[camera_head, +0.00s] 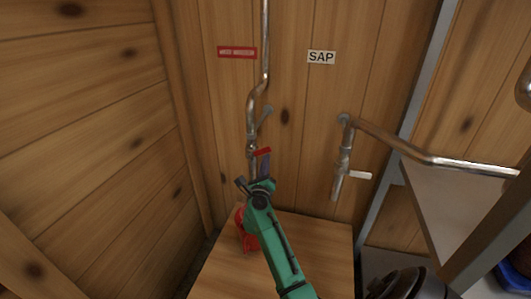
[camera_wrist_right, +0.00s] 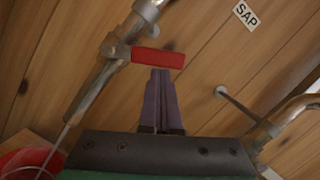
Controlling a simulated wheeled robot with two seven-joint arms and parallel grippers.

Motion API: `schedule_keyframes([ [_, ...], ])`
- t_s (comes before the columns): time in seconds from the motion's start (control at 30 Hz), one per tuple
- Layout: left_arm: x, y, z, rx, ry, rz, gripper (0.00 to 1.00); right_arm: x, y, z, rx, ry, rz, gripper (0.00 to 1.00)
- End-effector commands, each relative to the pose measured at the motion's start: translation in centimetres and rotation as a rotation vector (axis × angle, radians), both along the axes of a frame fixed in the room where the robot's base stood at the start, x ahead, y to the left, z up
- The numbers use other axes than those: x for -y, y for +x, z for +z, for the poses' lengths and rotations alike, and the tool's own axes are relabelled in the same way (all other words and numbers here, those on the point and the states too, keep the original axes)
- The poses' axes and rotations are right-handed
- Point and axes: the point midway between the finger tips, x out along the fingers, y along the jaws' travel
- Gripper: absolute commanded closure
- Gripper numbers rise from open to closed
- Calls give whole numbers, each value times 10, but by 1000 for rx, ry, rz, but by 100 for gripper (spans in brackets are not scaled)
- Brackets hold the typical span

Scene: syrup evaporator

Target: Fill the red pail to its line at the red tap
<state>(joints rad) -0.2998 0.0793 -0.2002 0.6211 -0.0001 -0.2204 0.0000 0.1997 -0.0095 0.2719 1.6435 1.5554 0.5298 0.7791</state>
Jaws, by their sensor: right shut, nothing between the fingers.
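The red pail (camera_head: 241,222) stands on the wooden stand under the red tap, mostly hidden behind my right arm. Its edge shows at the lower left of the right wrist view (camera_wrist_right: 22,162). The red tap's handle (camera_head: 262,152) sticks out crosswise from its metal pipe; it also shows in the right wrist view (camera_wrist_right: 158,58). My right gripper (camera_head: 265,164) is shut and empty, its tips (camera_wrist_right: 161,72) close to the handle; I cannot tell if they touch. A thin pale line runs from the spout towards the pail, perhaps liquid. The pail's fill line and level are hidden. My left gripper is out of view.
A second tap with a white handle (camera_head: 360,175) hangs to the right, near the SAP sign (camera_head: 321,57). A red sign (camera_head: 237,52) is on the wall above the red tap. The wooden stand (camera_head: 325,250) has bare room to the right. A metal post and shelf (camera_head: 445,205) stand further right.

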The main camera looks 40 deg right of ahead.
Motion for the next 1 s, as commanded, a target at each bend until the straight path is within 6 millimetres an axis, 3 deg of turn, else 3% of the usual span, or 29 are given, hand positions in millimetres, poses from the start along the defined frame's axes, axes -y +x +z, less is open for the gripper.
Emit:
schedule_keyframes([
  [0.03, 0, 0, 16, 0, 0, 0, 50, 0, 0, 11, -32, -20, 0, 100],
  [0.23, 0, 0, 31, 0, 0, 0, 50, -2, 3, 16, -68, -46, 1, 100],
  [1.0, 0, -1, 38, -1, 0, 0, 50, -4, 6, 23, -63, -46, -1, 100],
])
